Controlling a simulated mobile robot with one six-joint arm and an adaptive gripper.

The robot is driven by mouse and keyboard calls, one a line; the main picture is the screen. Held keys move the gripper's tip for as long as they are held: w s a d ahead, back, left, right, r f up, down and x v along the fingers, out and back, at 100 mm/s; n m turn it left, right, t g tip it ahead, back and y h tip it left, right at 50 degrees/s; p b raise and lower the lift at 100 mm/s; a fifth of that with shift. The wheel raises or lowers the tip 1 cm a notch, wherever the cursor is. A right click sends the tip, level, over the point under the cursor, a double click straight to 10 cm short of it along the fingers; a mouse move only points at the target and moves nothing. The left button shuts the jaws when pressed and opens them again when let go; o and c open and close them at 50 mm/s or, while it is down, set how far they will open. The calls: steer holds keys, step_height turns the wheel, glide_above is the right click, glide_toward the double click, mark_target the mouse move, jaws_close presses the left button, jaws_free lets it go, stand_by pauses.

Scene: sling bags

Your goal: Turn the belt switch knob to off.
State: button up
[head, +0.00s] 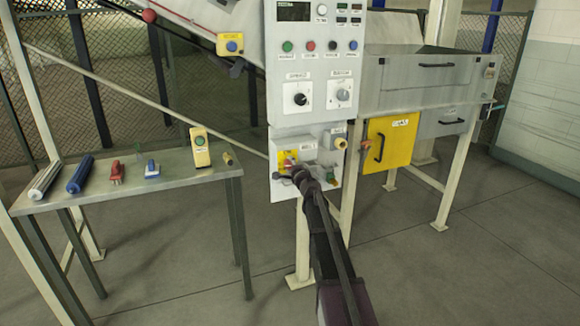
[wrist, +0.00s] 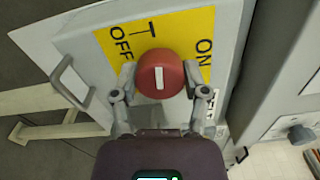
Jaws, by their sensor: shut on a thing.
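The red round knob (wrist: 160,75) sits on a yellow plate (wrist: 115,42) marked OFF at left and ON at right in the wrist view. Its white pointer line stands nearly upright in that view, between the two words. My gripper (wrist: 160,82) has one finger on each side of the knob and is shut on it. In the head view the yellow plate (head: 282,156) is on the lower grey panel, and my gripper (head: 294,170) reaches it from below, hiding part of the knob.
Above is a control panel (head: 315,70) with coloured buttons and two dials. A grey handle (wrist: 68,80) stands close left of the plate in the wrist view. A table (head: 120,190) with several tools is at left. A yellow door (head: 390,142) is at right.

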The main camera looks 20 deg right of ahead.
steer(key=shift+w+n, duration=0.1)
steer(key=shift+n, duration=0.7)
steer(key=o, duration=1.1)
steer(key=shift+o, duration=0.2)
steer(key=s, duration=1.2)
steer(key=shift+d, duration=0.2)
steer(key=shift+s, duration=0.1)
